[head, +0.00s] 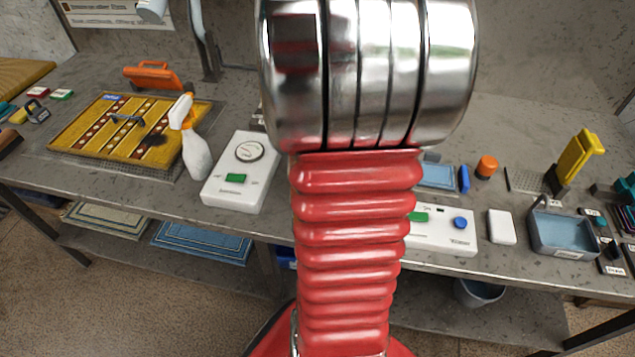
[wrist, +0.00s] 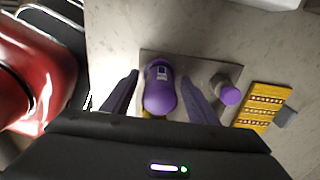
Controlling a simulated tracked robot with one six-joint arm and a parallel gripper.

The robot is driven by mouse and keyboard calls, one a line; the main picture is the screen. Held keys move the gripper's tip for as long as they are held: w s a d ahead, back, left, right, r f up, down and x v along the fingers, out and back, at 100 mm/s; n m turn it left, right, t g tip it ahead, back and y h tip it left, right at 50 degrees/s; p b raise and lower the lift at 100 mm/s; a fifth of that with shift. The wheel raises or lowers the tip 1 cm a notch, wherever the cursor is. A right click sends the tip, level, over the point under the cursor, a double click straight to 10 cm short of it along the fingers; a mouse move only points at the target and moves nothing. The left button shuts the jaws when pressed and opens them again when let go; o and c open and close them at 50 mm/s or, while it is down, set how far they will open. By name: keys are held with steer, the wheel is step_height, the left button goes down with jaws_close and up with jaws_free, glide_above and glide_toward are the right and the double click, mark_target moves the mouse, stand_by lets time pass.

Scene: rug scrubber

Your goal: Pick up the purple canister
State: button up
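The purple canister (wrist: 160,92) shows in the wrist view, with a rounded end toward the camera and a pale label near its far end. It lies in the picture between the two dark fingers of my gripper (wrist: 158,79). The fingers are spread, with gaps visible on both sides of the canister. I cannot tell how far the fingertips are from it in depth. In the head view neither the canister nor the gripper shows; my red arm blocks the middle.
A smaller purple-topped grey piece (wrist: 230,95) stands right of the canister on a grey plate (wrist: 200,65). A patterned yellow rug piece (wrist: 264,106) lies further right. In the head view, a spray bottle (head: 190,140), a white control box (head: 240,172) and a grey-blue tray (head: 562,232) occupy the bench.

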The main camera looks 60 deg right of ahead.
steer(key=c, duration=1.1)
steer(key=shift+r, duration=0.1)
steer(key=shift+c, duration=0.2)
step_height(320, 180, up, 10)
steer(key=shift+f, duration=0.1)
